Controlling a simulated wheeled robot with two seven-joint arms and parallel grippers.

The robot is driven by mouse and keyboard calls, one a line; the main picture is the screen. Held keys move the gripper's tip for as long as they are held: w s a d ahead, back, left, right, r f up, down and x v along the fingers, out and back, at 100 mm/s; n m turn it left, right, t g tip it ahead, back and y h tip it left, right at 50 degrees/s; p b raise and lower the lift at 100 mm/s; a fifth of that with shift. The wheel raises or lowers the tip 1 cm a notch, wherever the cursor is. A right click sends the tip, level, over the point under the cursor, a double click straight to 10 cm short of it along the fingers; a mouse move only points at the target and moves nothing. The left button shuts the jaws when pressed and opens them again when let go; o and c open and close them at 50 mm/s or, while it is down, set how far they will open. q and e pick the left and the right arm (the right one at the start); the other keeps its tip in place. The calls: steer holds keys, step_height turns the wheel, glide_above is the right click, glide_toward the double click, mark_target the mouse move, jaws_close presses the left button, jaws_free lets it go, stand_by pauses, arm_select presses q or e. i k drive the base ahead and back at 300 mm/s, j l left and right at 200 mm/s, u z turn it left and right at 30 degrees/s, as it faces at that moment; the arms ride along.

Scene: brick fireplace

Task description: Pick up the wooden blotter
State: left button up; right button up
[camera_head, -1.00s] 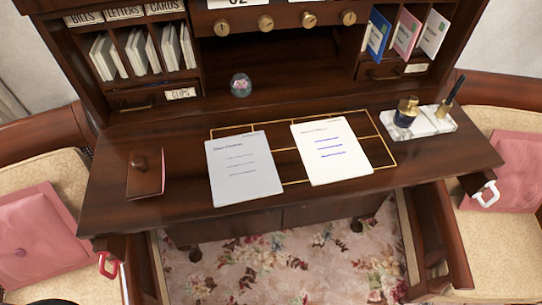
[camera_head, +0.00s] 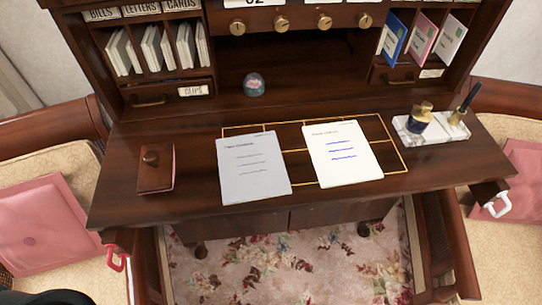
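The wooden blotter (camera_head: 156,170) is a small dark brown block with a round knob on top and a reddish edge on its right side. It sits on the left part of the desk's writing surface (camera_head: 200,195), left of the grey sheet. Nothing touches it from above. Neither of my grippers shows in the head view. A dark rounded shape at the bottom left edge may be part of my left arm, but no fingers are visible there.
A grey sheet (camera_head: 252,168) and a white sheet (camera_head: 342,154) lie mid-desk. An inkwell stand (camera_head: 432,132) is at the right, a glass paperweight (camera_head: 253,85) at the back. Red (camera_head: 116,258) and white (camera_head: 497,206) handles flank the desk; pink-cushioned chairs stand at both sides.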

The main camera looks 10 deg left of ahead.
mark_target(157, 174)
steer(key=u, duration=1.15)
steer(key=k+l, duration=0.1)
steer(key=l, duration=0.2)
steer(key=k+l, duration=0.1)
steer(key=l, duration=0.2)
